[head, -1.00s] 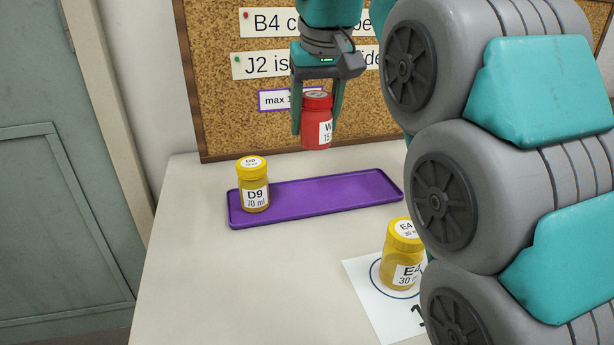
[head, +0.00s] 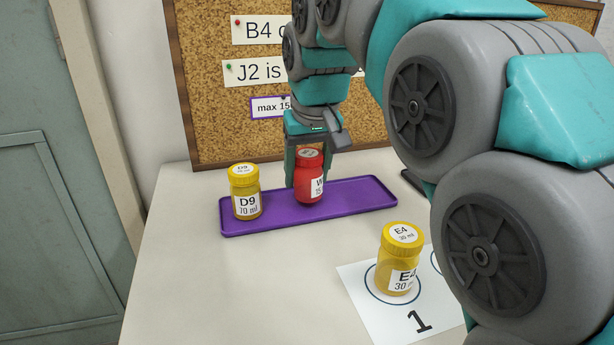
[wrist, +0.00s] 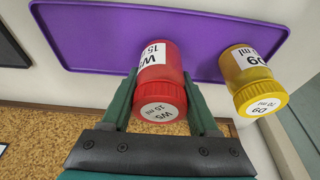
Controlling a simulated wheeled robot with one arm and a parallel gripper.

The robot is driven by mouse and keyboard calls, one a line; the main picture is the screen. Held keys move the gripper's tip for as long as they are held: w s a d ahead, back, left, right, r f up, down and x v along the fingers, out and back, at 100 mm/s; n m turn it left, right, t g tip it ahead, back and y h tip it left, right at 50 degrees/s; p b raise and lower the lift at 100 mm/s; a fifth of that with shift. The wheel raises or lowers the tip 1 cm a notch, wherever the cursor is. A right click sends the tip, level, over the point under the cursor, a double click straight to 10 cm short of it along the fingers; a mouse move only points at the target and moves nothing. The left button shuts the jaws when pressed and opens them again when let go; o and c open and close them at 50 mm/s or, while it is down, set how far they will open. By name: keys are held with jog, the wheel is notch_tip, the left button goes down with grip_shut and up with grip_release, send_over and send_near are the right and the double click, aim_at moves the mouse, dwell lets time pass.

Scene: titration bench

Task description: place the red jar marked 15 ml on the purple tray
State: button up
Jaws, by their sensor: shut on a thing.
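The red jar (head: 308,178) is upright between the fingers of my gripper (head: 304,168), which is shut on it. Its label reads W5 and 15 ml in the wrist view (wrist: 160,62). The jar is over the middle of the purple tray (head: 360,193), at or just above its surface; I cannot tell if it touches. The tray also shows in the wrist view (wrist: 100,45). A yellow jar D9, 70 ml (head: 246,192), stands on the tray's left end, a small gap from the red jar.
A yellow jar E4, 30 ml (head: 398,262), stands on a white card (head: 372,320) marked 1, in front of the tray. A cork board (head: 215,110) with notes, one reading "max 15", stands behind. The tray's right part is free.

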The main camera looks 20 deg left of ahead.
aim_at(309, 155)
jog(key=shift+f, duration=0.55)
jog(key=shift+f, duration=0.15)
jog(key=o, duration=1.3)
jog(key=shift+o, duration=0.2)
jog(key=v, duration=0.9)
jog(key=shift+w, duration=0.1)
jog(key=shift+p+v, duration=0.7)
jog(key=shift+v, duration=1.05)
